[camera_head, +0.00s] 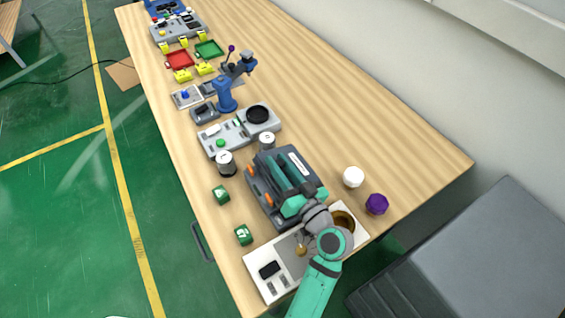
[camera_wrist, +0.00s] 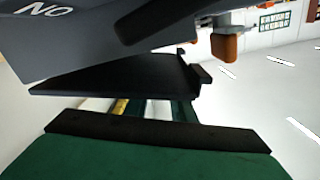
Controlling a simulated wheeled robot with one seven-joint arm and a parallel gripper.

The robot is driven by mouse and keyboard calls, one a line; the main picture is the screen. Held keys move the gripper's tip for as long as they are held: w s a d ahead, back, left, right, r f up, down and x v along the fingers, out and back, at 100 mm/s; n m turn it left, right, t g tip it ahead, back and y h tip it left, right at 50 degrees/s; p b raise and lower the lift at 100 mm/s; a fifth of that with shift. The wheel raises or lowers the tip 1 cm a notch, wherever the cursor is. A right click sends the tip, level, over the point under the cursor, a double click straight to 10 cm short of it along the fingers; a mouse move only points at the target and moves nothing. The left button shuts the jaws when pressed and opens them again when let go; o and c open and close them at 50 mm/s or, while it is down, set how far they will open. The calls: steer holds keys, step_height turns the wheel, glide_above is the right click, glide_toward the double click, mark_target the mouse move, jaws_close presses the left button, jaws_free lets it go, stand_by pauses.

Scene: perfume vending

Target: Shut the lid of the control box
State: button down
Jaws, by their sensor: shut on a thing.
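The control box (camera_head: 255,181) is a dark grey case with orange latches along its left side, on the near part of the table. In the wrist view a dark grey panel of it with white lettering (camera_wrist: 50,10) fills the top left, and an orange latch (camera_wrist: 226,45) shows at the upper right. My gripper (camera_head: 283,172), green and grey, lies over the box and covers much of it. Its dark finger pads also show in the wrist view (camera_wrist: 150,107). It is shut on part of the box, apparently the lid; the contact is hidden. The lid's exact angle cannot be told.
A pale panel (camera_head: 259,287) lies in front of the box under my arm. A white jar (camera_head: 353,177) and a purple bottle (camera_head: 377,204) stand to the right. Two green cubes and silver cylinders stand left of and behind the box.

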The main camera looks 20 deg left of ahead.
steer(key=shift+a, duration=0.1)
steer(key=c, duration=1.5)
jaws_free()
steer(key=v, duration=1.1)
steer(key=shift+w, duration=0.15)
